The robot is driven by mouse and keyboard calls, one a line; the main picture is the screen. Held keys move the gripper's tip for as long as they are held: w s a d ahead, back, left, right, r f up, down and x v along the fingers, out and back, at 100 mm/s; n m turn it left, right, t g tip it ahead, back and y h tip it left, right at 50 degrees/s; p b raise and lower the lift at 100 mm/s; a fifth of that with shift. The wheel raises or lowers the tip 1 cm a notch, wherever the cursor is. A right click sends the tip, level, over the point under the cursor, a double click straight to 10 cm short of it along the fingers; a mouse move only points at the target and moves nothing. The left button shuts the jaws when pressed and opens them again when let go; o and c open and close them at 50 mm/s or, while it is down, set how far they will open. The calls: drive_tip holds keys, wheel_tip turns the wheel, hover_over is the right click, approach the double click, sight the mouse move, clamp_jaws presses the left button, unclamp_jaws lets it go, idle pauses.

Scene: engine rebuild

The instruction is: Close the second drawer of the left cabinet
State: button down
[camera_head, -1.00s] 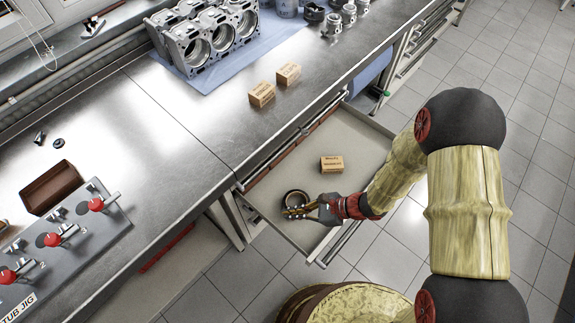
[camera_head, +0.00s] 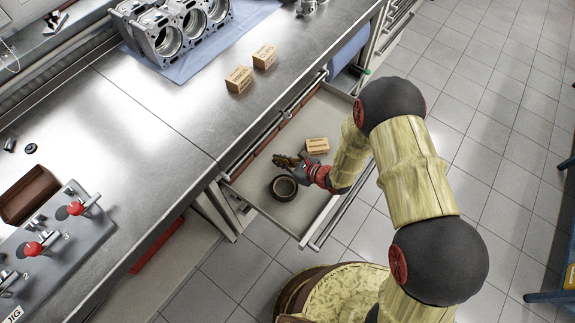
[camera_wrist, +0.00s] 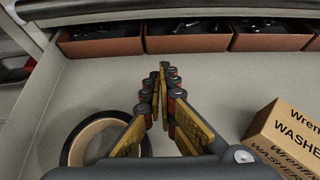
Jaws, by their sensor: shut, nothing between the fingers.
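One drawer (camera_head: 312,208) of the cabinet under the workbench stands pulled out, with its grey floor in full view. It holds a dark ring-shaped roll (camera_head: 283,188) and a small cardboard box (camera_head: 317,146). My gripper (camera_head: 277,159) is shut and empty, over the drawer between the roll and the box. In the wrist view my gripper (camera_wrist: 164,72) points toward the drawer's back, with the roll (camera_wrist: 75,140) at left and the washer box (camera_wrist: 285,140) at right. Whether the fingers touch the drawer cannot be told.
Brown bins (camera_wrist: 188,38) line the drawer's back. The workbench top (camera_head: 150,105) above carries two small boxes (camera_head: 239,78), an engine block (camera_head: 180,28) and a grey jig panel (camera_head: 60,250).

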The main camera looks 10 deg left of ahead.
sight(259, 153)
drive_tip(key=a, duration=0.1)
drive_tip(key=w+a+f, duration=0.1)
drive_tip(key=a, duration=0.1)
drive_tip(key=w+a+b, duration=0.1)
drive_tip(key=shift+a+f, duration=0.15)
drive_tip(key=shift+a, duration=0.2)
drive_tip(key=shift+w+a, duration=0.15)
drive_tip(key=shift+a, duration=0.25)
